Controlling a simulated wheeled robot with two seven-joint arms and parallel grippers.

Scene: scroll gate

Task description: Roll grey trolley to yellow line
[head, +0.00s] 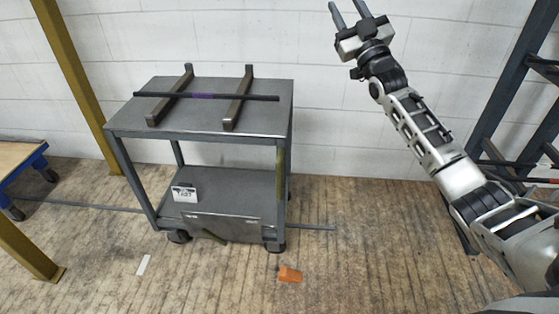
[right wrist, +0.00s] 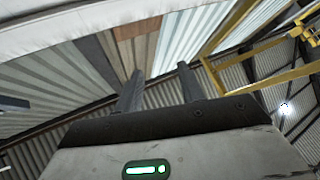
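The grey trolley (head: 209,126) stands at the middle left of the head view, with a flat top, a lower shelf and dark castors. My right gripper (head: 347,6) is raised high to the right of the trolley, near the white wall, touching nothing. In the right wrist view, its fingers (right wrist: 160,72) stand apart and empty, facing the roof. My left gripper is out of view. No yellow line shows on the floor.
An orange wedge (head: 290,274) lies on the floor in front of the trolley's right castor. A grey floor rail (head: 90,206) runs under the trolley. Yellow posts (head: 77,80) and a blue cart (head: 27,172) stand left. A dark rack (head: 508,100) stands right.

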